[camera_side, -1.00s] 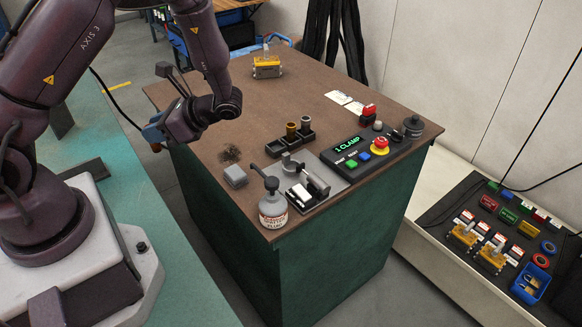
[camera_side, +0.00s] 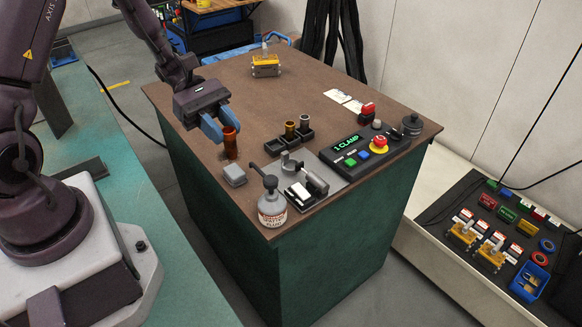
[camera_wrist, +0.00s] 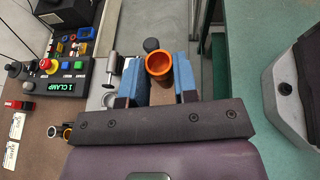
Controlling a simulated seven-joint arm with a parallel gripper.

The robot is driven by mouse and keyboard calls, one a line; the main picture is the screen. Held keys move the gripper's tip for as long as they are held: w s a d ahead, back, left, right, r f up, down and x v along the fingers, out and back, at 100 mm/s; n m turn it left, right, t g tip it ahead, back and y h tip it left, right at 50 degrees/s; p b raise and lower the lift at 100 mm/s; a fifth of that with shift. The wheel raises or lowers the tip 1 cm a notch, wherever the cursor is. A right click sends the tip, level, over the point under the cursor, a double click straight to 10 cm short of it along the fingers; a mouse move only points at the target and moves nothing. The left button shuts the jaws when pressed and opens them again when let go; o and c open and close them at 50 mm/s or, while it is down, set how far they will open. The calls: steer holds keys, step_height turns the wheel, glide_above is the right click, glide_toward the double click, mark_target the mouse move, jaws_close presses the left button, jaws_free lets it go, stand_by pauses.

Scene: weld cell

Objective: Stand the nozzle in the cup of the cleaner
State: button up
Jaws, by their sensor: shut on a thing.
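The nozzle (camera_side: 231,143) is an orange-brown copper tube, roughly upright. My gripper (camera_side: 221,129) has its blue fingers shut on it over the near-left part of the table; I cannot tell whether its lower end touches the table. In the wrist view the nozzle's open orange mouth (camera_wrist: 159,66) shows between my gripper's blue fingers (camera_wrist: 160,84). The cleaner, a grey plate with a clamp and a control panel (camera_side: 357,152) reading "1 CLAMP", lies to the right. A small grey round cup (camera_side: 290,163) stands at its left end, apart from the nozzle.
A black rack (camera_side: 304,136) holds two more tubes behind the cup. A yellow device (camera_side: 265,66) is at the back. The table's left middle is clear.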

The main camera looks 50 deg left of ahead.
steer(key=shift+n+t, duration=0.5)
steer(key=shift+t, duration=0.1)
steer(key=w+f, duration=0.2)
steer(key=w, duration=0.2)
steer(key=w+f, duration=0.3)
steer(key=w, duration=0.2)
steer(key=w+a+f, duration=0.1)
steer(key=w+f, duration=0.2)
steer(key=w, duration=0.2)
steer(key=shift+w+a+f, duration=0.1)
steer(key=shift+w+f, duration=0.25)
steer(key=shift+f, duration=0.1)
steer(key=shift+w+f, duration=0.2)
steer(key=shift+f, duration=1.55)
steer(key=shift+f, duration=0.15)
steer(key=o, duration=0.9)
steer(key=shift+o, duration=0.2)
